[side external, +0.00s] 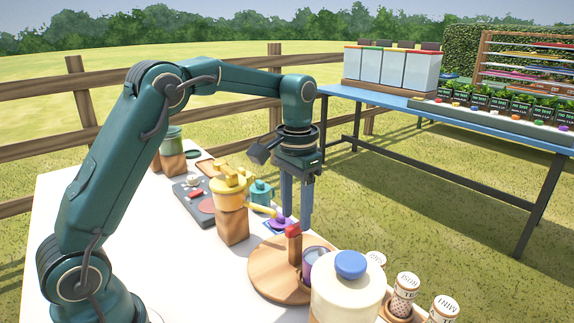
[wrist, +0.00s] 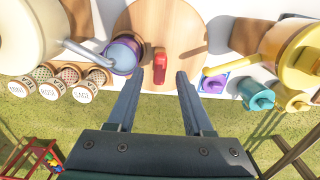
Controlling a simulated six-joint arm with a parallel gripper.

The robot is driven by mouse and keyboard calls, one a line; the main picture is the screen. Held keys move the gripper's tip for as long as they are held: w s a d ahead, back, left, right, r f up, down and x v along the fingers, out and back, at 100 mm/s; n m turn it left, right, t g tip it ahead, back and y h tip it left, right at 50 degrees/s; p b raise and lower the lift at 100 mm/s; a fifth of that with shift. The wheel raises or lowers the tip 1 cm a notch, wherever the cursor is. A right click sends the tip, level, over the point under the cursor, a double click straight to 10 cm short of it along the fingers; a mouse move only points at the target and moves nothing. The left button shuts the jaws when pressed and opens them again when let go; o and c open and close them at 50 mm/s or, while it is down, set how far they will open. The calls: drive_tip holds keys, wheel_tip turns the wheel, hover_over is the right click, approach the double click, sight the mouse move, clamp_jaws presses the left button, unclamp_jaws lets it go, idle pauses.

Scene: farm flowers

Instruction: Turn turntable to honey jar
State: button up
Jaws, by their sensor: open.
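The turntable (side external: 262,277) is a round light-wood disc on the white table; it also shows in the wrist view (wrist: 190,22). An upright red-topped handle (side external: 293,232) stands on it, and shows as a red block (wrist: 160,63) in the wrist view. A purple-blue cup (wrist: 122,56) is at the turntable's edge. My gripper (side external: 296,222) is open, pointing down just above the handle. In the wrist view its fingertips (wrist: 159,78) lie on either side of the red block, with gaps. I cannot tell any container as the honey jar.
A large cream jar (side external: 346,294) with a blue knob stands close in front. Several labelled tins (side external: 404,296) are at the right. A yellow teapot (side external: 228,190) on a wooden block, a teal pot (side external: 261,192) and a purple item (side external: 280,222) stand behind the turntable.

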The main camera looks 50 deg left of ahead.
drive_tip(key=shift+f, duration=1.05)
clamp_jaws()
idle(0.7)
